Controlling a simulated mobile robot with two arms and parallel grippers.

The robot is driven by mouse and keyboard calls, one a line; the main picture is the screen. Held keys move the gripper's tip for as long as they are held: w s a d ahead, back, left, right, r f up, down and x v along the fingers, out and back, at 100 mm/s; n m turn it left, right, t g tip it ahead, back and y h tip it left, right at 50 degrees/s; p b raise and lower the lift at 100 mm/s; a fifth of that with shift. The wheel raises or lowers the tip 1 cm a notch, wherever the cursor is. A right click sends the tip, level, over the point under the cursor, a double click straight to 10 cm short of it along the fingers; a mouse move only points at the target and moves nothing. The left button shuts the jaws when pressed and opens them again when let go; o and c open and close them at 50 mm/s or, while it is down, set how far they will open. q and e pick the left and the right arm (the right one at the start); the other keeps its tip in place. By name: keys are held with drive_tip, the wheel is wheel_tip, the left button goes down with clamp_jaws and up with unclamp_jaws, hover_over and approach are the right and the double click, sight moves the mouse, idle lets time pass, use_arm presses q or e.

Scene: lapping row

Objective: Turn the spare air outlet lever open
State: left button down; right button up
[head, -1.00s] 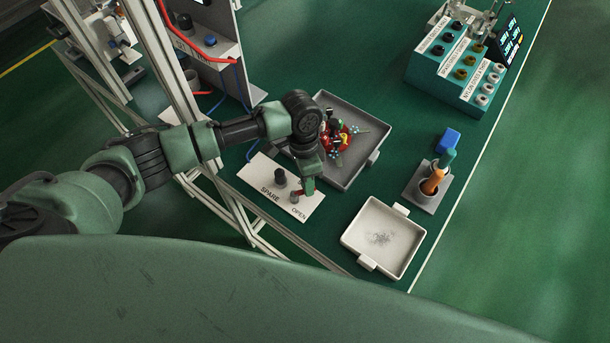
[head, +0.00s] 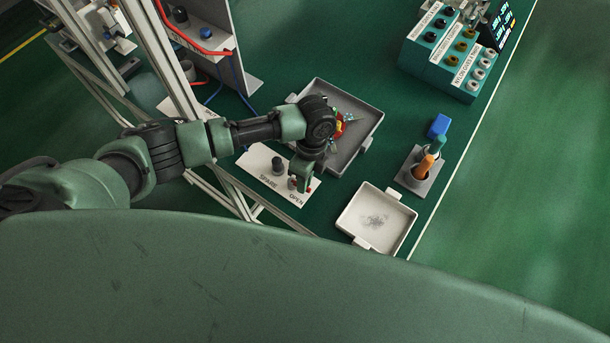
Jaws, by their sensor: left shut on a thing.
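The spare air outlet is a white panel (head: 255,160) lettered SPARE and OPEN, on the green bench. A dark round fitting (head: 278,166) stands up from it. The small lever (head: 309,189) shows a red end beside the OPEN lettering, at the panel's right end. My left gripper (head: 300,184) points down over that end of the panel and is shut on the lever. The fingers and wrist hide most of the lever, so its exact angle is hard to tell. My right gripper is not in view.
A grey tray (head: 364,135) holding red and other small parts lies just behind my left wrist. A white tray (head: 395,229) is to the right. A holder (head: 408,180) with orange and teal handled tools and a teal rack (head: 420,60) stand farther right. Frame posts rise at left.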

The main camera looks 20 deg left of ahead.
use_arm(q)
drive_tip(key=shift+s+r+m, duration=0.1)
drive_tip(key=shift+m, duration=0.4)
drive_tip(key=c, duration=1.4)
unclamp_jaws()
drive_tip(key=shift+s, duration=0.1)
drive_tip(key=shift+c, duration=0.2)
wheel_tip(320, 180, up, 8)
drive_tip(key=w+b, duration=0.1)
drive_tip(key=shift+w+d+f, duration=0.2)
drive_tip(key=shift+d, duration=0.05)
